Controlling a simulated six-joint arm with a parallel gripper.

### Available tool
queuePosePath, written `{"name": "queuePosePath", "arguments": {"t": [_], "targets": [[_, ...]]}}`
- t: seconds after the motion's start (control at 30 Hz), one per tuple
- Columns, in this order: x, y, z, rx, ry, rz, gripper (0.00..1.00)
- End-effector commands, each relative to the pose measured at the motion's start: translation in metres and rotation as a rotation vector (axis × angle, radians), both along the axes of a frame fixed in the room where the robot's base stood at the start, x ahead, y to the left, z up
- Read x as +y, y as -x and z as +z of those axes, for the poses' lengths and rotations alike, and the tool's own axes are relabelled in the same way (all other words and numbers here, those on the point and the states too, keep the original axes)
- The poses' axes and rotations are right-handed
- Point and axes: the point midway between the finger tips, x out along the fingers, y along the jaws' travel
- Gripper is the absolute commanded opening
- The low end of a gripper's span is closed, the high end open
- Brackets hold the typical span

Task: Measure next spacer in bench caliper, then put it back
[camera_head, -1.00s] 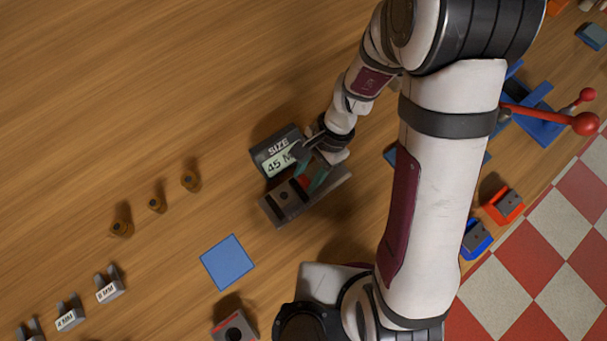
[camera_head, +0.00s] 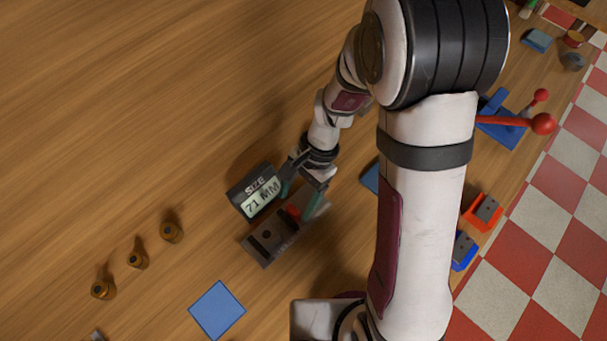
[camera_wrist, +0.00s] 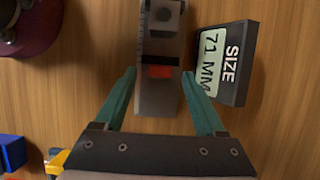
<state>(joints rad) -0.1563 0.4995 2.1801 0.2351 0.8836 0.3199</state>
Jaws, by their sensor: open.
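The bench caliper is a grey block (camera_head: 265,240) with a red part (camera_head: 293,213) on it. Its display (camera_head: 258,197) reads 71 MM, and it also shows in the wrist view (camera_wrist: 222,62). My gripper (camera_head: 300,196) is open at the caliper. In the wrist view its teal fingers (camera_wrist: 159,74) stand apart on either side of the grey caliper body (camera_wrist: 157,110), near the red part. I see no spacer between the fingers. Three small brown round pieces, perhaps the spacers, stand in a row at left: one (camera_head: 171,232), a second (camera_head: 137,258) and a third (camera_head: 103,288).
A blue square (camera_head: 217,310) lies below the caliper. A red holder (camera_head: 482,212) and a blue holder (camera_head: 463,251) with grey blocks stand right of my arm. A blue device with a red lever (camera_head: 505,122) is beyond. The wood at upper left is clear.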

Motion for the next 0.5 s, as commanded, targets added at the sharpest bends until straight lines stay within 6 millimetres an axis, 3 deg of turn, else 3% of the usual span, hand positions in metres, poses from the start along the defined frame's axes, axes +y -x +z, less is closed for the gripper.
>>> {"name": "queuePosePath", "arguments": {"t": [0.3,0.5], "targets": [[-0.027,-0.028,0.091,-0.007,0.000,-0.002,0.72],[-0.036,-0.036,0.122,-0.003,0.000,-0.001,0.72]]}}
